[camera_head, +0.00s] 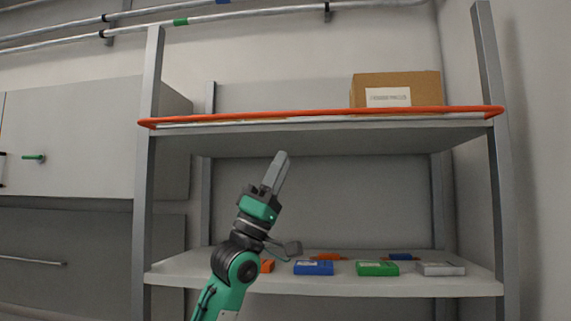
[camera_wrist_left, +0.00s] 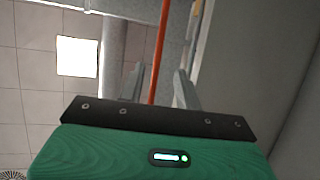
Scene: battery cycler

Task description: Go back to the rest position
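My left gripper (camera_head: 279,160) points upward in front of the shelving unit, between its upper shelf (camera_head: 320,140) and lower shelf (camera_head: 330,284). In the left wrist view its two fingers (camera_wrist_left: 158,82) stand apart, open, with nothing held between them. The orange edge strip (camera_head: 320,115) of the upper shelf shows in line between the fingers in the left wrist view (camera_wrist_left: 158,50), apparently beyond them. In the head view the fingers overlap almost edge-on. My right gripper is not in view.
A cardboard box (camera_head: 425,90) stands on the upper shelf. Metal posts (camera_head: 147,180) flank the shelves.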

